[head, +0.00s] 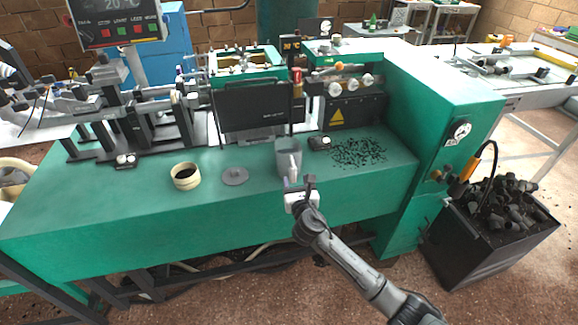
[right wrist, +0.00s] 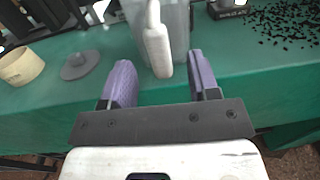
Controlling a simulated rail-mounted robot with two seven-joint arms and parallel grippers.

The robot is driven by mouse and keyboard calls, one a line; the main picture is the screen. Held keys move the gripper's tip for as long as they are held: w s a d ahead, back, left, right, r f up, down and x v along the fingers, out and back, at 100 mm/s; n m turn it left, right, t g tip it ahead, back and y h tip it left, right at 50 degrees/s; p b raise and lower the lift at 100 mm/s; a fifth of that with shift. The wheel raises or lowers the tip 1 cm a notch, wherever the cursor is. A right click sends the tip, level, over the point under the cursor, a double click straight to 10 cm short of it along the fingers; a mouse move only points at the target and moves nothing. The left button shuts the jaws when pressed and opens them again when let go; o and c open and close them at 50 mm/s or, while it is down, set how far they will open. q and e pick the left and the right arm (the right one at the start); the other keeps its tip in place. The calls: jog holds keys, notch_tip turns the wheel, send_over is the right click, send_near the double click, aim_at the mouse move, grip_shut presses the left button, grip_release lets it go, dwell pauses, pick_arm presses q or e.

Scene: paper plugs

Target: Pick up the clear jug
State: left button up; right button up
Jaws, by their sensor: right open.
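The clear jug (head: 288,157) stands upright on the green machine bench, a greyish see-through vessel with a pale handle facing me. It also shows in the right wrist view (right wrist: 180,22), cut off by the top edge, with its handle (right wrist: 157,42) towards me. My right gripper (head: 301,186) is at the bench's front edge, just in front of the jug. Its purple fingers (right wrist: 161,68) are open, one on each side of the handle's lower end in the picture. I cannot tell whether they touch it. My left gripper is not in view.
A grey round lid (head: 235,176) and a cream cup with dark contents (head: 186,176) sit left of the jug. Black granules (head: 358,153) are scattered to its right. A black bin of dark plugs (head: 490,225) stands at the right. The bench's front left (head: 110,215) is clear.

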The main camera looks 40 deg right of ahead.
aim_at(294, 175)
jog(key=b+x, duration=0.2)
jog(key=x, duration=0.2)
jog(key=shift+w+d, duration=0.1)
jog(key=shift+w, duration=0.2)
jog(key=shift+w+d+r+b, duration=0.1)
jog(key=shift+w+b, duration=0.2)
jog(key=shift+c, duration=0.4)
jog(key=c, duration=0.9)
